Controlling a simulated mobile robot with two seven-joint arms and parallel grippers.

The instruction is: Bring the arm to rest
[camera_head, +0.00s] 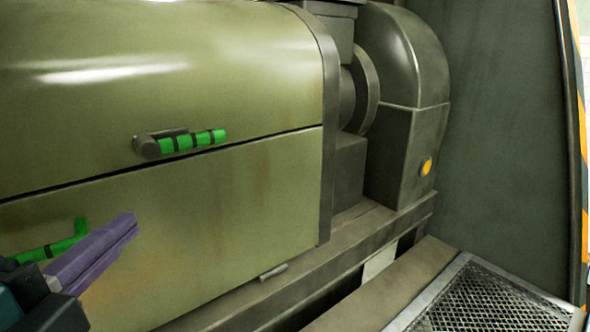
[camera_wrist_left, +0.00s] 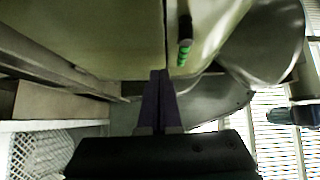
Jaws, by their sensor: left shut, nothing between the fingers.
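My left gripper (camera_head: 126,222) comes in from the lower left of the head view. Its purple fingers are shut together with nothing between them, pointing up and to the right in front of the olive machine casing (camera_head: 230,195). In the left wrist view the closed fingers (camera_wrist_left: 159,76) stand upright at the centre, apart from any handle. A green handle with dark bands (camera_head: 195,141) is on the casing's upper panel, above and right of the gripper; a green-banded handle shows in the wrist view too (camera_wrist_left: 182,56). My right gripper is in neither view.
A second green handle (camera_head: 66,243) is at the lower left, partly behind my gripper. A grey rounded housing (camera_head: 405,100) with a yellow button (camera_head: 426,167) stands right of the casing. A metal mesh grating (camera_head: 485,300) lies at the lower right.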

